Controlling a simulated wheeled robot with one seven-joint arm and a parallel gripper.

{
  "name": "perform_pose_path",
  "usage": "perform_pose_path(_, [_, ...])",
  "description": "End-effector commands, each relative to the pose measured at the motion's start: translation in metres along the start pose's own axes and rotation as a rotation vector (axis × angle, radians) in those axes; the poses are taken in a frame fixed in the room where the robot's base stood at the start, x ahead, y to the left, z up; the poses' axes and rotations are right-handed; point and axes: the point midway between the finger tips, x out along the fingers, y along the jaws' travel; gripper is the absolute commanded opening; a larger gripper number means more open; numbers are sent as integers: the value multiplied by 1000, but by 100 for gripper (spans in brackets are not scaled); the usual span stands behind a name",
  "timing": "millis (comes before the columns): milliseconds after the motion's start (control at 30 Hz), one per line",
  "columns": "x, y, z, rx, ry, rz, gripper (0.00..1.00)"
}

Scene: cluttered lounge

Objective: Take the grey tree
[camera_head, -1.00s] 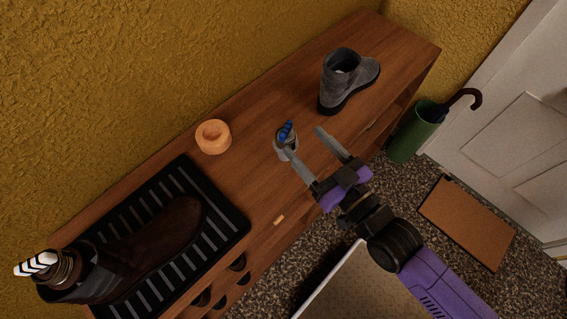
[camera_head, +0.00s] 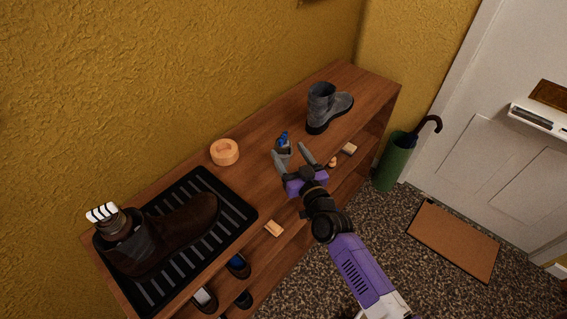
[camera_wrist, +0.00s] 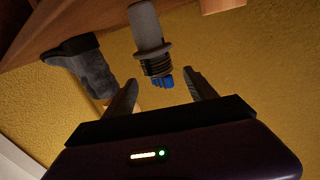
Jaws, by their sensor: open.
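A small upright grey piece with dark rings and a blue top (camera_head: 284,150) stands on the wooden shoe bench; it looks like the grey tree. In the wrist view, which is upside down, its grey body (camera_wrist: 148,28) shows just ahead of the jaws. Its blue end lies close to the gap between the fingers. My gripper (camera_head: 290,150) is open and empty, its fingers pointing at the piece from the front. In the wrist view the gripper (camera_wrist: 160,78) shows both fingers apart. I cannot tell whether they touch it.
A grey boot (camera_head: 322,108) stands behind right on the bench (camera_head: 260,132). A green umbrella stand (camera_head: 394,165) is right.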

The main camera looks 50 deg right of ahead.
Motion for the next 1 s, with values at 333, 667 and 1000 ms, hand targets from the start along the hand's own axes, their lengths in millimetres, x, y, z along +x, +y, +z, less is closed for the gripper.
perform_pose_path(333, [13, -1, 3, -45, -3, -3, 65])
perform_pose_path(667, [52, 0, 5, -42, -2, -3, 65])
perform_pose_path(1000, [78, 1, 3, -45, -5, -2, 65])
